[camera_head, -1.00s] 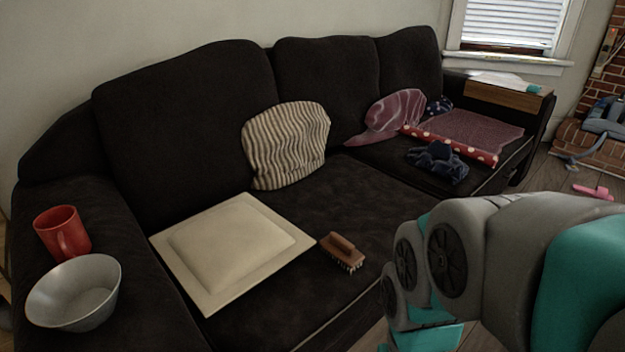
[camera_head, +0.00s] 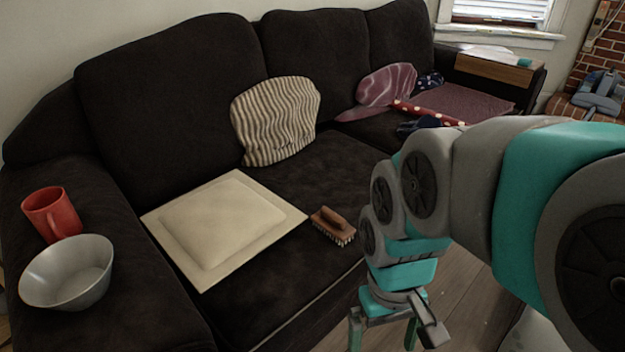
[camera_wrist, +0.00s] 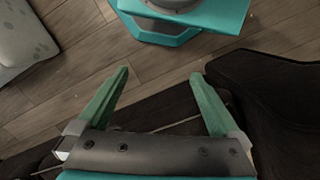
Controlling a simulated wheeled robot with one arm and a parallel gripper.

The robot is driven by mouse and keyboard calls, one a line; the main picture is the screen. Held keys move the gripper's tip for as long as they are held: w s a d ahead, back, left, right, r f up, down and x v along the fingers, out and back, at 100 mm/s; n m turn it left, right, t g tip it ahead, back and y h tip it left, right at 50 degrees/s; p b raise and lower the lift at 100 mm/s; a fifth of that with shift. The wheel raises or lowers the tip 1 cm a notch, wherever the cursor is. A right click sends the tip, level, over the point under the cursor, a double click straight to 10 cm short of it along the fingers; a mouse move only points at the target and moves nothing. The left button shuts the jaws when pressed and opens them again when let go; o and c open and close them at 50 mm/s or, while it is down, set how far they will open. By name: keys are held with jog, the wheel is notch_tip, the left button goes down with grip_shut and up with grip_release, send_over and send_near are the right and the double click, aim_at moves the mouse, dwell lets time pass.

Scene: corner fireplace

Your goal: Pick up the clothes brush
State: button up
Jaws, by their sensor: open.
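The clothes brush (camera_head: 333,226) has a brown wooden back and pale bristles. It lies bristles down on the dark sofa seat (camera_head: 290,290), near the front edge and just right of a cream square cushion. My gripper (camera_head: 383,335) hangs in front of the sofa, lower right of the brush and apart from it. In the wrist view its two green fingers (camera_wrist: 158,88) are spread wide with nothing between them. The brush does not show in the wrist view.
The cream cushion (camera_head: 222,225) lies left of the brush. A striped cushion (camera_head: 275,122) leans on the backrest. A red mug (camera_head: 52,214) and a grey bowl (camera_head: 68,272) stand on the left armrest. Wooden floor (camera_head: 462,290) shows in front of the sofa.

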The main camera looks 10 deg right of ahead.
jog(key=w+a+r+n, duration=0.2)
jog(key=w+n, duration=0.1)
jog(key=w, duration=1)
jog(key=n+t+p, duration=0.2)
jog(key=n, duration=0.1)
send_over(333, 222)
jog(key=f, duration=0.7)
jog(key=shift+w+a+f, duration=0.1)
jog(key=shift+w+a, duration=0.1)
jog(key=shift+w, duration=0.15)
jog(key=shift+w+f, duration=0.15)
jog(key=shift+f, duration=0.05)
jog(key=shift+w+d+f+p, duration=0.1)
jog(key=shift+f+p, duration=0.05)
jog(key=shift+f, duration=1.1)
jog(key=shift+w+d+f+p, duration=0.1)
jog(key=shift+d+f, duration=0.05)
jog(key=shift+f, duration=1.15)
jog(key=shift+d+f+p, duration=0.1)
jog(key=shift+f+p, duration=0.05)
jog(key=shift+f, duration=1.1)
grip_shut()
jog(key=shift+r, duration=0.1)
